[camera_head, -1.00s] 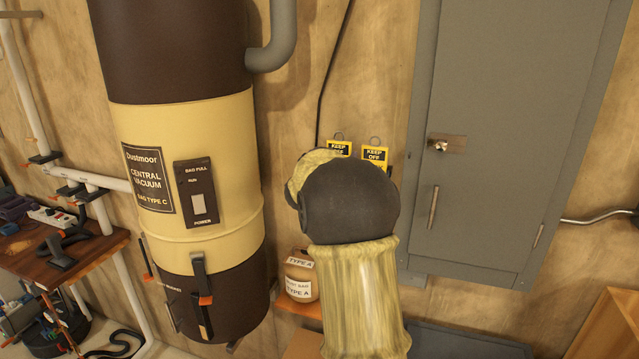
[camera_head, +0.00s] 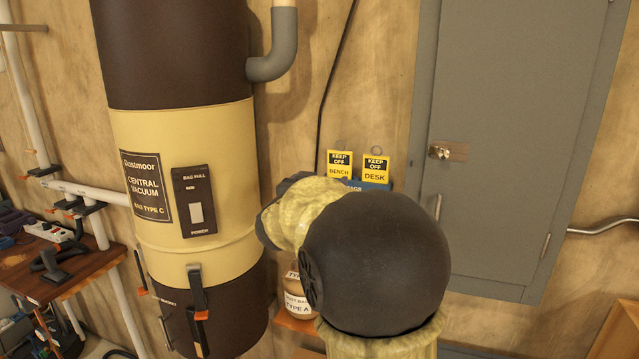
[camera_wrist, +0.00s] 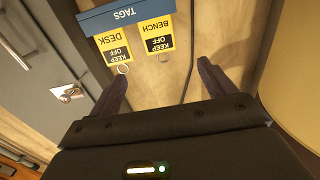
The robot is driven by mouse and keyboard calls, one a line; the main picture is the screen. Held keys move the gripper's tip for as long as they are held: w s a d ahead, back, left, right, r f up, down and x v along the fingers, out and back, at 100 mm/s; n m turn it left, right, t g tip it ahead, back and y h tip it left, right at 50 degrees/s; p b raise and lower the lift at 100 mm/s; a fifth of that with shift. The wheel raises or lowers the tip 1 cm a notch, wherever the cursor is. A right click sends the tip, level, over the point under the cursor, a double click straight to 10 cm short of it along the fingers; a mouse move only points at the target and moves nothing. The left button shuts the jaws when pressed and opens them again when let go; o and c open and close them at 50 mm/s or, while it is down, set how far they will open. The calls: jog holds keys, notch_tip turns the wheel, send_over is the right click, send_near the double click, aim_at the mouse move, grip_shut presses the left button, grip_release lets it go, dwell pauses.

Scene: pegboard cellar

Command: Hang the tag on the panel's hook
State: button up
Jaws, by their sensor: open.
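Two yellow tags with black KEEP OFF labels stand side by side in a blue TAGS holder (camera_head: 376,185) on the wall. The BENCH tag (camera_head: 339,165) is on the left and the DESK tag (camera_head: 376,170) on the right, each with a ring on top. Both appear upside down in the wrist view, the BENCH tag (camera_wrist: 157,38) and the DESK tag (camera_wrist: 114,46). The grey panel (camera_head: 500,130) carries a metal plate with a small projecting fitting (camera_head: 440,152), perhaps the hook. My gripper (camera_wrist: 160,84) is open and empty, its fingertips short of the tags. My arm hides it in the head view.
A large brown and cream vacuum canister (camera_head: 185,130) stands left of the tags. A jar (camera_head: 297,302) sits on a small shelf below. A cluttered bench (camera_head: 60,265) is at far left.

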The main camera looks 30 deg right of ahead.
dwell(0.5)
jog(key=s+a+f+n+g+y, duration=0.1)
jog(key=s+a+f+n+y, duration=0.1)
jog(key=a+f+n+y, duration=0.4)
jog(key=s+a+f+n+y, duration=0.15)
jog(key=a+f+y, duration=0.35)
jog(key=a+f, duration=0.55)
jog(key=s+a+f+n+g+y, duration=0.1)
jog(key=s+f+g, duration=0.3)
jog(key=s, duration=0.5)
jog(key=s+a+f+n+g+y, duration=0.1)
jog(key=s+a+f+g, duration=0.2)
jog(key=s+f, duration=0.6)
jog(key=shift+s+f+g, duration=0.2)
jog(key=shift+s+g, duration=0.5)
jog(key=shift+s, duration=0.05)
